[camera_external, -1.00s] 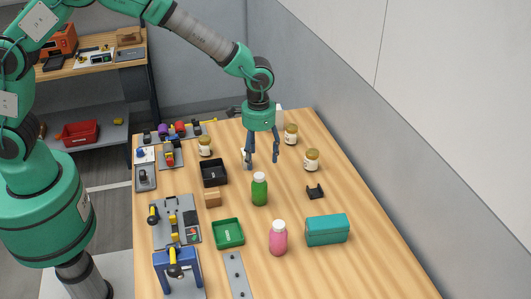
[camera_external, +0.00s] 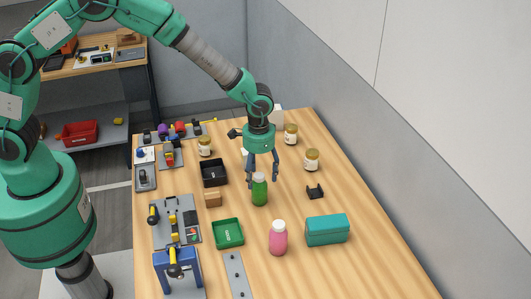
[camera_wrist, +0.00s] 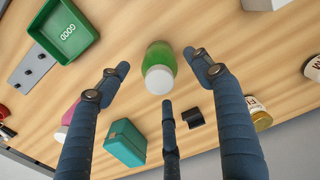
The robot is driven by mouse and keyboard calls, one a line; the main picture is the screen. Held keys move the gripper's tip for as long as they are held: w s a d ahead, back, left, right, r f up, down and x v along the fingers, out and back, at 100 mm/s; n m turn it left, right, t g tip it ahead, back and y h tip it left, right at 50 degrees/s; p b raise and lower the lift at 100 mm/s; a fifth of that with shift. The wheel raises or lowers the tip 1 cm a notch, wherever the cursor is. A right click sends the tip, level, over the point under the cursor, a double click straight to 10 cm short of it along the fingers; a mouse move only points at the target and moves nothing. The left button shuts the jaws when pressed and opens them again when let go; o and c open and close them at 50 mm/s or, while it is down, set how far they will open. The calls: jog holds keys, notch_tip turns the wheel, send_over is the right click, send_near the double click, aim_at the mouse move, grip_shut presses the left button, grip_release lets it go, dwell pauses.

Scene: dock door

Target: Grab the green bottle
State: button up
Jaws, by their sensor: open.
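The green bottle (camera_external: 260,192) with a white cap stands upright near the middle of the wooden table. My gripper (camera_external: 262,181) is open and points down, just behind and above the bottle in the external view, its fingers near the cap. In the wrist view the bottle (camera_wrist: 161,68) shows between the spread fingers of my gripper (camera_wrist: 158,85), toward the upper middle, with its cap facing the camera. I cannot tell that any finger touches it.
A pink bottle (camera_external: 278,239) and a teal box (camera_external: 327,230) stand nearer the front. A green tray (camera_external: 228,234) and a black bin (camera_external: 213,173) lie to the left. Jars (camera_external: 312,160) and a small black holder (camera_external: 315,191) are on the right.

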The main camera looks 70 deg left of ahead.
aim_at(259, 186)
jog(key=shift+f, duration=0.2)
jog(key=shift+f, duration=2.55)
jog(key=c, duration=1.5)
jog(key=shift+o, duration=0.2)
jog(key=shift+r, duration=0.1)
jog(key=shift+r, duration=4.95)
